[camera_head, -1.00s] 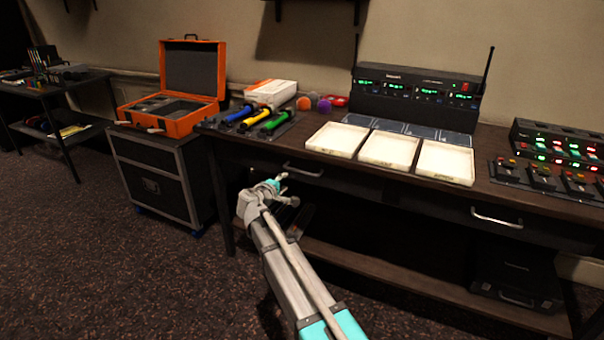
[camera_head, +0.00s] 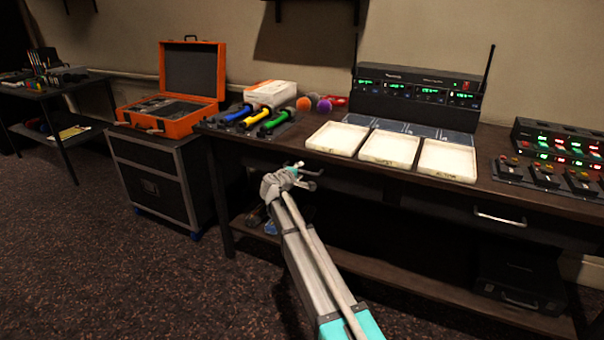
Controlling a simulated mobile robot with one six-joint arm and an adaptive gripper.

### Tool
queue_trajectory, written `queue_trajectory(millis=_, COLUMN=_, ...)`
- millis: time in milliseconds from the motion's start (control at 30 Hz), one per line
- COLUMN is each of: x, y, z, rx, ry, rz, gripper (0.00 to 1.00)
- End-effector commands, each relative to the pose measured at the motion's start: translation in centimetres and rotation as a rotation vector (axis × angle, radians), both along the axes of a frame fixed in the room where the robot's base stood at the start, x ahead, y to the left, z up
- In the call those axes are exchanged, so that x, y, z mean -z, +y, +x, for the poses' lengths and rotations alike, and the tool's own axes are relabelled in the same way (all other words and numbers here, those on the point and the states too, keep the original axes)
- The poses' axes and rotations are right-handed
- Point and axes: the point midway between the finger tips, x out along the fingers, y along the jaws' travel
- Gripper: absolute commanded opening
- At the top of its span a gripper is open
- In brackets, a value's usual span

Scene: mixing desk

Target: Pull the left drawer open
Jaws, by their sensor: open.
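The left drawer (camera_head: 348,182) is a dark panel under the desk top, below the white trays, and it looks closed. Its metal handle is mostly hidden behind my gripper (camera_head: 305,176). My gripper is open at the front of this drawer, its fingers at the handle. I cannot tell whether they touch the handle or sit around it. The right drawer (camera_head: 450,208) is closed, with a silver handle (camera_head: 499,217) in plain view.
Three white trays (camera_head: 389,163) stand near the desk's (camera_head: 480,186) front edge, above the drawers. Several coloured handheld microphones (camera_head: 250,117) lie to their left. A black flight case (camera_head: 160,180) with an open orange case (camera_head: 183,122) stands left of the desk. Floor in front is clear.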

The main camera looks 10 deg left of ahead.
Motion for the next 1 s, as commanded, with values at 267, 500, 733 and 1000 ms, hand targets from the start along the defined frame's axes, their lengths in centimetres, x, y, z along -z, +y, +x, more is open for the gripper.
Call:
queue_trajectory(millis=267, x=0.0, y=-0.1, z=0.2, rx=0.000, ry=0.000, rz=0.000, gripper=0.51)
queue_trajectory(millis=500, x=0.0, y=-0.1, z=0.2, rx=0.000, ry=0.000, rz=0.000, gripper=0.23)
queue_trajectory(millis=733, x=0.0, y=-0.1, z=0.2, rx=0.000, ry=0.000, rz=0.001, gripper=0.00)
queue_trajectory(millis=1000, x=0.1, y=-0.5, z=0.1, rx=0.004, ry=0.001, rz=0.000, gripper=0.00)
